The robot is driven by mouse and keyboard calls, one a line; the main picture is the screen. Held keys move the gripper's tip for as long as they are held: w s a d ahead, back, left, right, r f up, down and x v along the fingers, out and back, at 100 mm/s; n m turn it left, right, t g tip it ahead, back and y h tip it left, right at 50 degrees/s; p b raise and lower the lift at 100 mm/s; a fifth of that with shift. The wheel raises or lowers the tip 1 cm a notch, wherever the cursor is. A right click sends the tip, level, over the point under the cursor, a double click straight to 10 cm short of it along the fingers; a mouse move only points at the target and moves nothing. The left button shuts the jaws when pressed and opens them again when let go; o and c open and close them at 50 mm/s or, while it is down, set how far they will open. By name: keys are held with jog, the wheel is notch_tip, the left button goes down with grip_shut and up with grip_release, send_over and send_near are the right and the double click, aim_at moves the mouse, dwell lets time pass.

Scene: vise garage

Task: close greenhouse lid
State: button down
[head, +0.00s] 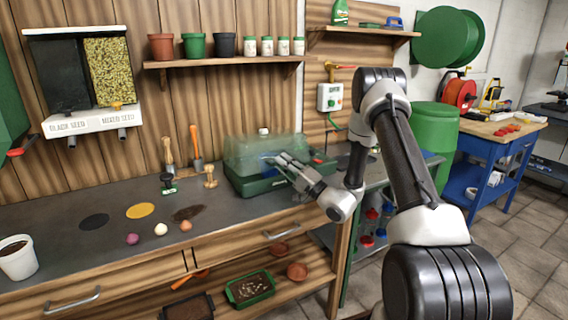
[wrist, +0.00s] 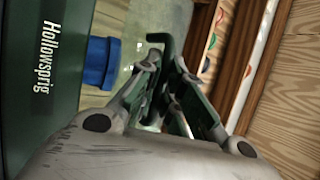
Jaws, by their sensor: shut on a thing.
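The greenhouse stands on the dark bench top in the head view, with a green base (head: 255,184) and a clear, greenish lid (head: 255,150) above it. I cannot tell whether the lid sits fully on the base. My gripper (head: 283,161) is at the greenhouse's front right. In the wrist view my gripper (wrist: 165,65) is shut on a dark green bar-like part, which seems to belong to the lid; the fingers hide most of it. The base (wrist: 45,60), lettered "Hollowsprig", fills the left of that view, with a blue block (wrist: 100,62) beside it.
Small wooden-handled tools (head: 196,145) and a wooden stamp (head: 210,176) stand left of the greenhouse. Three small balls (head: 160,229) lie near the bench front. A shelf with pots (head: 195,46) hangs above. A white pot (head: 17,258) stands at far left.

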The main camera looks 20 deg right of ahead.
jog(key=c, duration=1.5)
grip_release()
jog(key=shift+c, duration=0.2)
jog(key=v, duration=1.2)
